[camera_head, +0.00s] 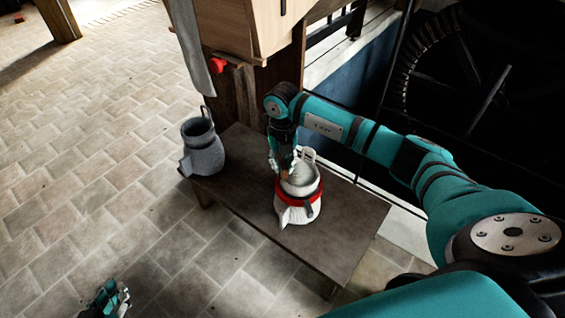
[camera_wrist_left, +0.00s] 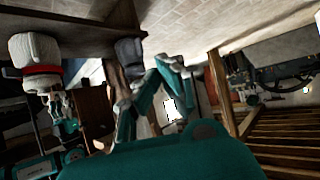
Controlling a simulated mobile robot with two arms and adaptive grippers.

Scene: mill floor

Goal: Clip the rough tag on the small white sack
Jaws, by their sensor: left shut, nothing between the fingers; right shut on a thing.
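The small white sack (camera_head: 285,212) stands upright on the bench, with a red band around it and a pale loop on top. It also shows upside down in the left wrist view (camera_wrist_left: 36,50). My right gripper (camera_head: 284,168) is at the sack's upper left rim, shut on a small brown piece that looks like the rough tag (camera_head: 285,174). The fingers mostly hide the tag, and I cannot tell whether it touches the sack. My left gripper (camera_head: 118,298) is shut and empty, low over the floor at the bottom left, well apart from the bench.
A grey sack (camera_head: 205,155) with a handle loop stands at the left end of the dark bench (camera_head: 245,215). A wooden post and cabinet (camera_head: 250,35) rise behind the bench. A large dark wheel (camera_head: 450,70) is at the back right. The tiled floor at left is clear.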

